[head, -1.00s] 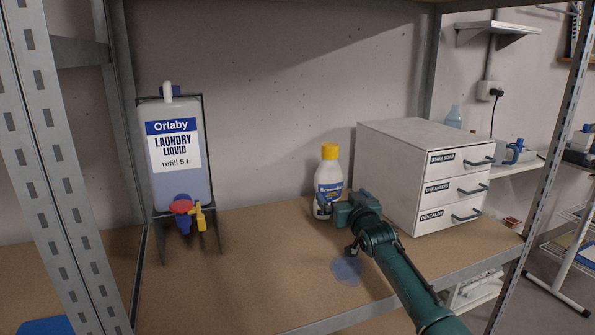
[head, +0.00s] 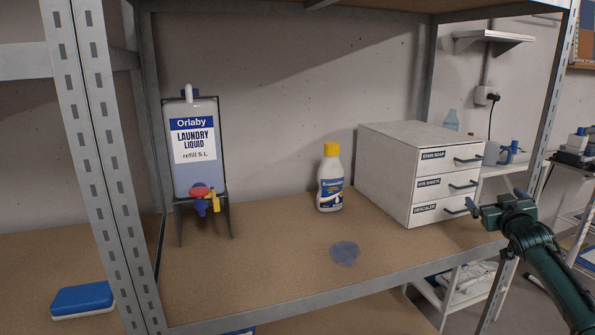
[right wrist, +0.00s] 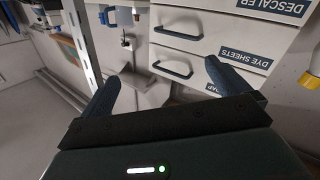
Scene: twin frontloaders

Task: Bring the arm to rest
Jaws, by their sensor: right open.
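My right gripper (head: 492,203) is at the right end of the shelf, in front of the drawer box, with its arm coming in from the lower right. In the right wrist view its two fingers (right wrist: 165,90) stand wide apart with nothing between them. The white drawer box (head: 385,172) shows beyond the fingers, and its drawer handles look close to the gripper in the head view; I cannot tell the exact gap. My left gripper is not in view.
A white bottle with a yellow cap (head: 330,180) stands upright on the shelf (head: 285,260). A bluish round patch (head: 345,253) lies before it. A laundry liquid dispenser (head: 194,150) stands at left. Metal posts (head: 95,150) frame the shelf. A blue sponge-like block (head: 82,299) lies lower left.

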